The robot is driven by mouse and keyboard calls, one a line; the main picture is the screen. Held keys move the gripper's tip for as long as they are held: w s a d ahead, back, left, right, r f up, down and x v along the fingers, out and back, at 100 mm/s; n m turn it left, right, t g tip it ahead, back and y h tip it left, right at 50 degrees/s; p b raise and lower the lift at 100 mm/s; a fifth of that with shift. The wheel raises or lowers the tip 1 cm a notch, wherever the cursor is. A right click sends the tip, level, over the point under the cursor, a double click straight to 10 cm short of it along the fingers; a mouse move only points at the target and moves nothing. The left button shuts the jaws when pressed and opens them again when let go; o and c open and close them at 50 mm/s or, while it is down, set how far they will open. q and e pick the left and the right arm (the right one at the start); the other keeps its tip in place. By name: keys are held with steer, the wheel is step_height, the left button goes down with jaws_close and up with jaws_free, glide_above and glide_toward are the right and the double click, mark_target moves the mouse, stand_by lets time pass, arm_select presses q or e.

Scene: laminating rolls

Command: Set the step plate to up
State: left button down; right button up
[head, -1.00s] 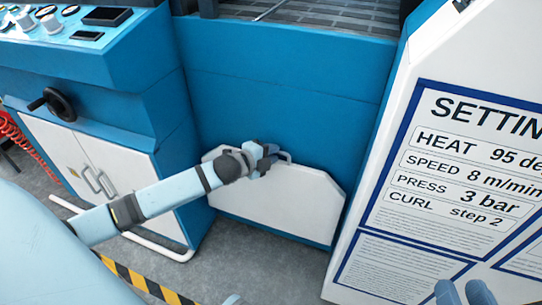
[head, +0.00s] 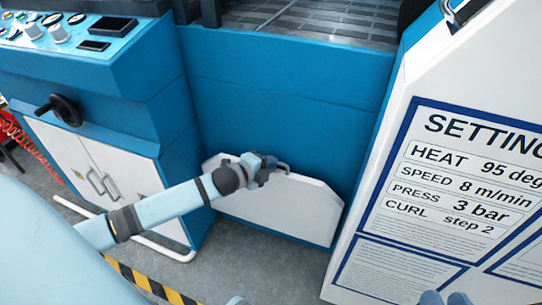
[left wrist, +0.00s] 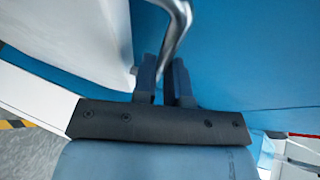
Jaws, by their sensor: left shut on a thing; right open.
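The step plate (head: 275,205) is a white panel with cut upper corners, low on the front of the blue machine. It looks close to upright, against the blue front. A small metal handle (head: 284,168) sits at its top edge. My left gripper (head: 271,165) is at this handle, shut on it. In the left wrist view the bent metal handle (left wrist: 178,30) runs down between the two dark fingers (left wrist: 164,80). The fingers hide part of it. My right gripper (head: 445,299) shows only its fingertips at the bottom edge, apart from the plate; it is open.
A white panel with a settings sheet (head: 450,190) stands at the right. A blue control cabinet (head: 90,95) with a black handwheel (head: 65,109) and white doors stands at the left. A white floor rail (head: 150,244) and striped floor tape (head: 140,280) lie below.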

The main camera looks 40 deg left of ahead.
arm_select(q)
steer(key=shift+f, duration=0.1)
steer(key=c, duration=1.4)
jaws_free()
steer(key=shift+c, duration=0.2)
steer(key=p+v, duration=0.5)
steer(key=v, duration=0.8)
steer(key=shift+s, duration=0.4)
arm_select(e)
step_height(320, 180, up, 7)
steer(key=t, duration=0.3)
steer(key=shift+d+r+m, duration=0.2)
steer(key=shift+d+m, duration=0.1)
arm_select(q)
steer(key=shift+a, duration=0.1)
